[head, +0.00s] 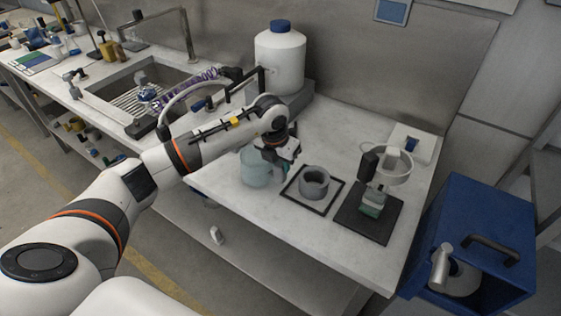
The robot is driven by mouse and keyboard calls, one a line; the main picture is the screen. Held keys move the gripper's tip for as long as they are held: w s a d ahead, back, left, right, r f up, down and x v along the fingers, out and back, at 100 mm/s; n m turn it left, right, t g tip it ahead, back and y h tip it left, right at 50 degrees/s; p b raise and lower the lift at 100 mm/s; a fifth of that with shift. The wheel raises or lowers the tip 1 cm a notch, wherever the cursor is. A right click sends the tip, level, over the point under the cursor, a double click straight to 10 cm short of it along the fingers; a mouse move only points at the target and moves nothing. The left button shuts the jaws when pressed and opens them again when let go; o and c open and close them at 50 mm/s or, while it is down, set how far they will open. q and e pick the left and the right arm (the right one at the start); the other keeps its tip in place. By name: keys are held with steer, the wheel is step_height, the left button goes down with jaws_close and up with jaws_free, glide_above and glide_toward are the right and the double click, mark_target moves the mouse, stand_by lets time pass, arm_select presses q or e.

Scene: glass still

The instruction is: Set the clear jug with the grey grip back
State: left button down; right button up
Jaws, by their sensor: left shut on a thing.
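The clear, slightly bluish jug (254,169) is at the front part of the pale bench top (235,195). My left gripper (283,162) reaches over from the left and is shut at the jug's right side. The fingers hide the jug's grip and part of its rim. I cannot tell whether the jug's base touches the bench. My right gripper is not in view.
Right of the jug, a grey ring-shaped holder (314,183) sits inside a dark square frame (300,200). Further right a stand with a white ring (391,165) is on a dark mat (353,222). A white blue-capped carboy (280,62) stands behind; a blue box (487,225) is right.

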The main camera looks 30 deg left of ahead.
arm_select(q)
steer(key=shift+f+b, duration=0.5)
steer(key=shift+f, duration=0.05)
steer(key=c, duration=1.4)
jaws_free()
steer(key=shift+r, duration=0.1)
steer(key=shift+o, duration=0.2)
steer(key=shift+d, duration=0.2)
steer(key=shift+r, duration=0.1)
steer(key=shift+a+p+v, duration=0.2)
steer(key=shift+p+v, duration=0.45)
steer(key=shift+v, duration=0.4)
steer(key=shift+a+p+v, duration=0.25)
steer(key=shift+p+v, duration=0.35)
steer(key=shift+v, duration=0.45)
steer(key=shift+a+p+v, duration=0.2)
steer(key=shift+p+v, duration=0.45)
steer(key=shift+v, duration=0.4)
steer(key=shift+r, duration=0.1)
steer(key=shift+o, duration=0.3)
steer(key=shift+s, duration=0.1)
